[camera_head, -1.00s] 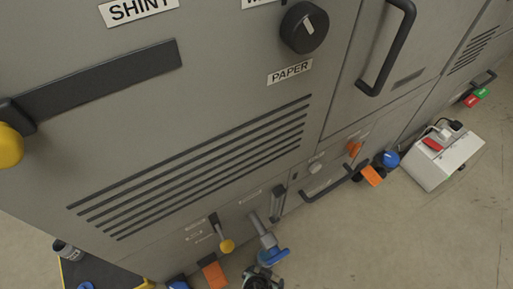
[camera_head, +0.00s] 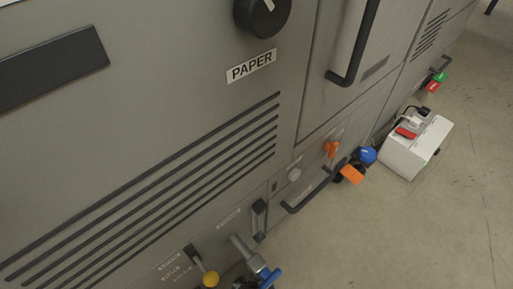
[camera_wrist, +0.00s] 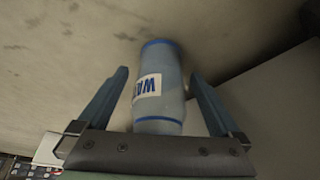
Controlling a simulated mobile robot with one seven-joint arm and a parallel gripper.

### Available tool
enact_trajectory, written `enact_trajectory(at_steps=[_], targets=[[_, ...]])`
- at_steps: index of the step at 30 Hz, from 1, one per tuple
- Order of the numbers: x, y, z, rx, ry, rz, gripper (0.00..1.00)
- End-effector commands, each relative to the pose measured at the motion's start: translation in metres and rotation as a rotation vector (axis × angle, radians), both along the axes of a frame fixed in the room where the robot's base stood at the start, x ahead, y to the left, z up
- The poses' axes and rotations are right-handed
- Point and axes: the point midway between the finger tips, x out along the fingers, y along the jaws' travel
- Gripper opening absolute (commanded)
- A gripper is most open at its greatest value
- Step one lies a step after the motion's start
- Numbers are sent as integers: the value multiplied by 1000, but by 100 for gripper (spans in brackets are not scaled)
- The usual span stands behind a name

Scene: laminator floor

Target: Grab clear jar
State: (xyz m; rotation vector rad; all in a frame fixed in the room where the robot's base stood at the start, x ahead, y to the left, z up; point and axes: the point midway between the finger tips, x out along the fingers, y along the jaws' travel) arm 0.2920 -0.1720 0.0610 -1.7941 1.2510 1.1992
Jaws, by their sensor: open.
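The clear jar (camera_wrist: 172,88) shows in the wrist view as a translucent, greyish container with blue bands at both ends and a white label with blue letters, partly readable as "WA". My gripper (camera_wrist: 158,78) is open, with one finger on each side of the jar. I cannot tell whether the jar touches the palm. I cannot make out the jar in the head view.
A grey machine (camera_head: 150,130) with vents, a black dial (camera_head: 263,14) and a black handle (camera_head: 355,45) fills the head view's left. Valves with blue, orange and yellow parts stick out low along it. A white box (camera_head: 416,145) stands on the floor (camera_head: 430,230), which is otherwise clear at right.

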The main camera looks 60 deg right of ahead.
Motion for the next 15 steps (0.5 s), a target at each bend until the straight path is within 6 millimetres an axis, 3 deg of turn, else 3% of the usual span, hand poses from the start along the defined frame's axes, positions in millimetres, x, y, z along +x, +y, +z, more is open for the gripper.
enact_trajectory(at_steps=[2, 11, 15], targets=[[2, -4, -12, -1, -1, -1, 100], [2, -5, -12, -1, -1, 0, 100], [2, -5, -12, -1, -1, 0, 75]])
